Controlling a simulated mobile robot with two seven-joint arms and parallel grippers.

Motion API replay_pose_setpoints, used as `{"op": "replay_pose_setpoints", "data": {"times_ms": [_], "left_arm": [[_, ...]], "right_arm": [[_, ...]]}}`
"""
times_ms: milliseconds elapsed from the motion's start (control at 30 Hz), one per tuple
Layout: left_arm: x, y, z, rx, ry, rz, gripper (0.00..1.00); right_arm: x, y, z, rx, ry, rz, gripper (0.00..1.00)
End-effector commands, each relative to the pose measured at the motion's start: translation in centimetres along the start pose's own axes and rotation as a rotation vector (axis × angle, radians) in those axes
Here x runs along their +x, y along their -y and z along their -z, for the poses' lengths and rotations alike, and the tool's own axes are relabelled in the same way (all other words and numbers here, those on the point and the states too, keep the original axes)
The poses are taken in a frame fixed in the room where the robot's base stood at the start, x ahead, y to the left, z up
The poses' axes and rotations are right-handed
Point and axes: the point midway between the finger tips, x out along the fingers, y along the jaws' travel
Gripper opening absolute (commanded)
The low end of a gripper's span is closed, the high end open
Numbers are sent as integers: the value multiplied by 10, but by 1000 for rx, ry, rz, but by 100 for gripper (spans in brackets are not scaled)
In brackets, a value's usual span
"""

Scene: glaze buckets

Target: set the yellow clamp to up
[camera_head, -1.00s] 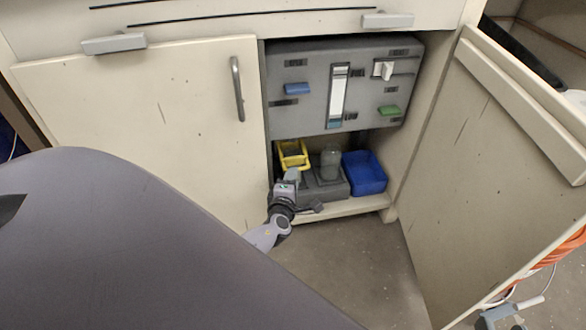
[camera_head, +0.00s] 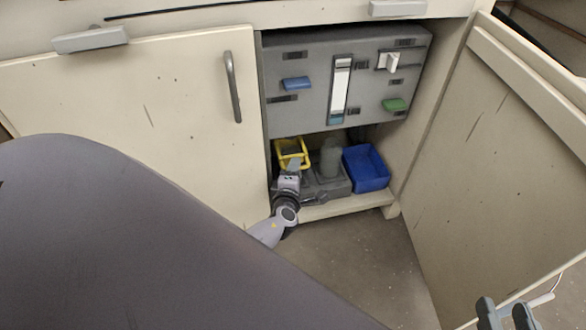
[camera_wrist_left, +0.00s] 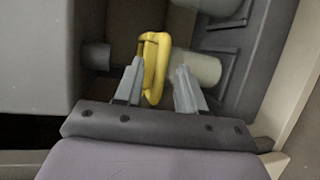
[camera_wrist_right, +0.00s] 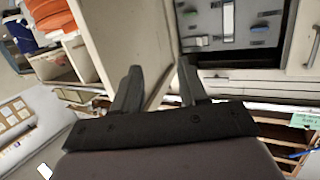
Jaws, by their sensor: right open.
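The yellow clamp (camera_head: 292,147) is a looped bar low in the open cabinet, left of the grey block. In the left wrist view the yellow loop (camera_wrist_left: 157,62) reaches between the fingers of my left gripper (camera_wrist_left: 158,88). It is close to the left finger, with a clear gap to the right finger; I cannot tell if it touches. My left gripper (camera_head: 293,168) is open just in front of the clamp and hides its lower part. My right gripper (camera_head: 506,310) is open and empty at the bottom right, far from the clamp; its wrist view (camera_wrist_right: 158,90) shows nothing between the fingers.
A grey panel (camera_head: 315,105) with a blue handle (camera_head: 297,83), a green handle (camera_head: 394,104) and a white switch (camera_head: 389,62) is above. A blue bin (camera_head: 366,169) stands right of the grey block (camera_head: 329,183). The open door (camera_head: 500,150) bounds the right side.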

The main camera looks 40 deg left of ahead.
Motion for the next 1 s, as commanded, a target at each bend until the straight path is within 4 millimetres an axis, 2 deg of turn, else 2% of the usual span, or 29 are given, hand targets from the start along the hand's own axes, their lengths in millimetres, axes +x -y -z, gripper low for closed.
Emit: {"op": "replay_pose_setpoints", "data": {"times_ms": [367,400,467,500,767,1000], "left_arm": [[0,0,-2,0,0,0,39],[0,0,-2,-1,0,0,32],[0,0,-2,0,0,0,13],[0,0,-1,0,0,0,0],[-1,-3,-2,0,0,0,0],[-6,-30,-4,1,-1,-1,0]], "right_arm": [[-1,0,2,-3,-5,-2,43],[-1,0,2,-3,-5,-2,43],[-1,0,2,-3,-4,-2,43],[-1,0,2,-3,-4,-2,43],[-2,0,2,4,5,1,43],[10,11,5,127,86,45,43]]}}
